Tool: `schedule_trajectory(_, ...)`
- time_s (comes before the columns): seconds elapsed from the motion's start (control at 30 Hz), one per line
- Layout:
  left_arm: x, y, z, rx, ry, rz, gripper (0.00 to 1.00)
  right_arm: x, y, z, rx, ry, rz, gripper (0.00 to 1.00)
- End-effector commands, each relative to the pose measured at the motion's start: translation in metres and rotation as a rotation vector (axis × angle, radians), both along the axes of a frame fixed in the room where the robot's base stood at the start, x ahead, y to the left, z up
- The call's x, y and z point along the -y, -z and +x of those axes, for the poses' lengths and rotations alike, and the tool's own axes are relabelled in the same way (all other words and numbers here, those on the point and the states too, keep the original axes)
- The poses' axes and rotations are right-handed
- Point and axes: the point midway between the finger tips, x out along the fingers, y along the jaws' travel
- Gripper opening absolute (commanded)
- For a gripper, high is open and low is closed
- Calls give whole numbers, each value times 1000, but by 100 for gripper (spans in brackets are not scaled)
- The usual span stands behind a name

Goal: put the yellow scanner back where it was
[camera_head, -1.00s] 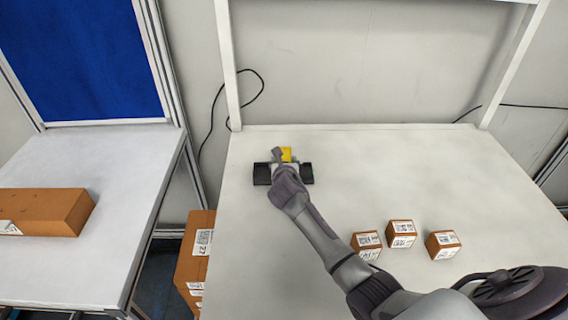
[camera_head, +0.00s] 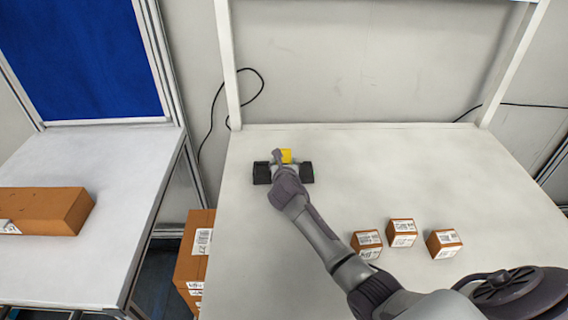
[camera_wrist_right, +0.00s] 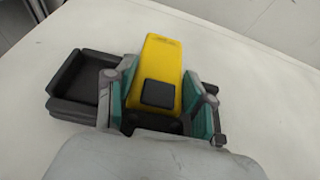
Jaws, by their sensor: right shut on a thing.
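The yellow scanner (camera_head: 287,156) is at the back left of the white table, mostly hidden by my right gripper (camera_head: 282,166) in the head view. In the right wrist view the scanner (camera_wrist_right: 165,62) lies between the two fingers of my right gripper (camera_wrist_right: 165,100), which is shut on it. A black holder (camera_head: 262,173) shows on both sides of the gripper. In the right wrist view one black tray-like part of the holder (camera_wrist_right: 72,85) lies left of the fingers. I cannot tell whether the scanner touches the holder. My left gripper is not in view.
Three small brown labelled boxes (camera_head: 402,232) stand on the table (camera_head: 450,180), right of my arm. A larger brown box (camera_head: 45,211) lies on the left table. Another labelled carton (camera_head: 195,255) stands between the tables. The table's back right is clear.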

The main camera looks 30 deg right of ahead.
Motion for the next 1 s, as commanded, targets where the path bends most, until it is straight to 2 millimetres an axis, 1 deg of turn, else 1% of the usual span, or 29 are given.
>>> schedule_trajectory(0.07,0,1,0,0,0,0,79,0,1,1,3,0,-1,8)
schedule_trajectory(0.1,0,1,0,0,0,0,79,0,0,1,3,-1,-1,60)
schedule_trajectory(0.23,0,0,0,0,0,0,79,0,0,0,2,0,-1,82)
schedule_trajectory(0.57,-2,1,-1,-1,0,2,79,0,2,-1,-1,0,0,83)
schedule_trajectory(0.67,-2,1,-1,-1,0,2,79,-2,0,-5,0,0,0,83)
schedule_trajectory(0.77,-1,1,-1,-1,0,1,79,-6,-5,-14,1,0,0,83)
schedule_trajectory(1.0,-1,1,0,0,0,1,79,-25,-22,-52,1,-3,0,83)
